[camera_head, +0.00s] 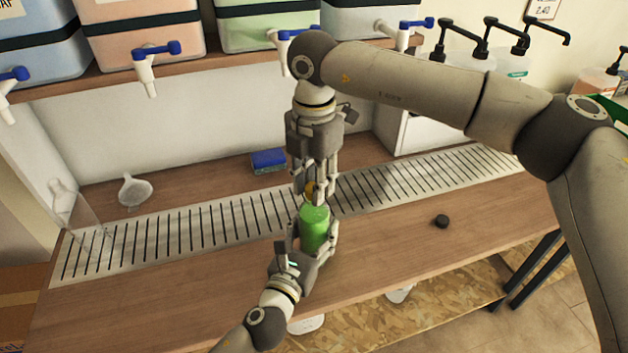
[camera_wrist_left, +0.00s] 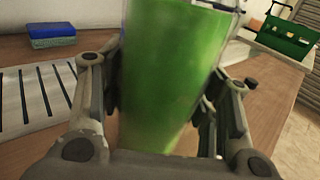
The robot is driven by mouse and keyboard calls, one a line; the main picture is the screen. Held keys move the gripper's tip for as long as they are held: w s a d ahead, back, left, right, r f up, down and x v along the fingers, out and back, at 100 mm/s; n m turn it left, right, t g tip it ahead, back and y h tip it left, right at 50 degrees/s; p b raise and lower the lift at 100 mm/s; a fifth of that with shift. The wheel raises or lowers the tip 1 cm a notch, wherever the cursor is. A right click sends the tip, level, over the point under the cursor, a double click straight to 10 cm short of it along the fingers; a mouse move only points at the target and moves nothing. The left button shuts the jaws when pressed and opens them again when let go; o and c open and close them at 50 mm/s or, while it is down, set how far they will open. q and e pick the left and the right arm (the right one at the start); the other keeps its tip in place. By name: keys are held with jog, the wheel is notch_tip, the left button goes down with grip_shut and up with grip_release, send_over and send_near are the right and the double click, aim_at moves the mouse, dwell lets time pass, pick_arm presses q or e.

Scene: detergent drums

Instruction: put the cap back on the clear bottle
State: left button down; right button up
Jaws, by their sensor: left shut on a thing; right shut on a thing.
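A clear bottle filled with green liquid (camera_head: 314,228) stands upright in my left gripper (camera_head: 312,243), in front of the drain grating. My left gripper is shut around its sides; the bottle also fills the middle of the left wrist view (camera_wrist_left: 172,75). The fingers partly hide the cap and the bottle's neck, so I cannot tell whether cap and neck touch. A black cap (camera_head: 442,221) lies on the counter to the right.
An empty transparent bottle (camera_head: 73,212) and a white funnel (camera_head: 134,190) stand at the left. A blue sponge (camera_head: 268,160) lies behind the grating (camera_head: 210,228). Drums with blue taps (camera_head: 150,62) line the shelf above. The wooden counter (camera_head: 400,240) is mostly clear on the right.

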jog(key=m, duration=0.5)
jog(key=shift+m, duration=0.3)
jog(key=m, duration=0.5)
jog(key=shift+m, duration=0.4)
jog(key=o, duration=0.7)
notch_tip(320, 180, up, 12)
jog(key=shift+w, duration=0.1)
pick_arm(q)
jog(key=shift+c, duration=2)
grip_release()
